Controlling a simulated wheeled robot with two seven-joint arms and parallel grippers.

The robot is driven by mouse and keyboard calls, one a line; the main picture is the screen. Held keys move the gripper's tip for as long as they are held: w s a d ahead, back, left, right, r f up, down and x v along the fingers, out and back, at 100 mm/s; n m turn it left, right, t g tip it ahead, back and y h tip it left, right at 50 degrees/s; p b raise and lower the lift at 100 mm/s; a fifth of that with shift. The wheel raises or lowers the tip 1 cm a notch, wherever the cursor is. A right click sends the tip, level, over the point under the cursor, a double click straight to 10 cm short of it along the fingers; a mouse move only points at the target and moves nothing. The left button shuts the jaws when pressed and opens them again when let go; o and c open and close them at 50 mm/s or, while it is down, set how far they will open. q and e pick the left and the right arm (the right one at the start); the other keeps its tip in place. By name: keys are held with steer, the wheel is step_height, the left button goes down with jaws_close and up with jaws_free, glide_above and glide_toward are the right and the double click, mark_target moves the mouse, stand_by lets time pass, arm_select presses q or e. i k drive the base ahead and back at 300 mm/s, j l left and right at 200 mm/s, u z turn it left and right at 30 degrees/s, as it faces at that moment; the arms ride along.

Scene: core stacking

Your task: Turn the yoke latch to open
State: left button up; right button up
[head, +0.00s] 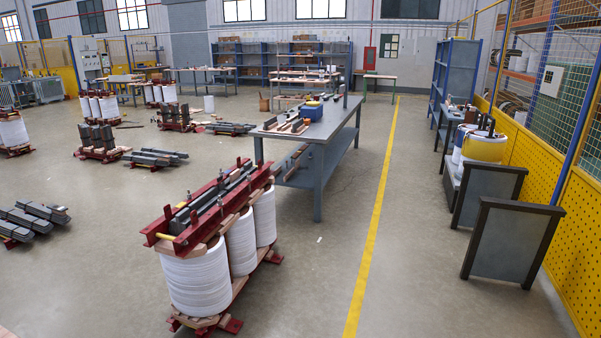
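A transformer core assembly stands in the lower middle of the head view. It has white wound coils (198,280) in a row, with red clamp beams (196,236) along the top. A dark laminated yoke (215,195) lies between the beams. Small red uprights and a short yellow piece (165,237) show at the near end. I cannot make out which part is the yoke latch, or its position. Neither my left nor my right gripper is in view.
A grey workbench (318,135) with parts and a blue box (313,110) stands behind the assembly. Dark framed panels (511,242) lean near the yellow fence at right. Other cores and lamination stacks (155,158) sit at left. The floor around the yellow line (370,240) is clear.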

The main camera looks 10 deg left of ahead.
mark_target(219, 179)
steer(key=i+l+u, duration=0.2)
steer(key=i+u, duration=0.15)
steer(key=i+l+u, duration=0.35)
steer(key=i, duration=0.2)
steer(key=i+l+u, duration=0.45)
steer(key=i+u, duration=0.25)
steer(key=i+l+u, duration=0.1)
steer(key=u, duration=0.25)
steer(key=i+l+u, duration=0.45)
steer(key=i+l, duration=0.45)
steer(key=l, duration=0.25)
steer(key=i+l+u, duration=0.15)
steer(key=i+l, duration=0.15)
steer(key=i+l+u, duration=0.1)
steer(key=i+l, duration=0.15)
steer(key=l, duration=0.25)
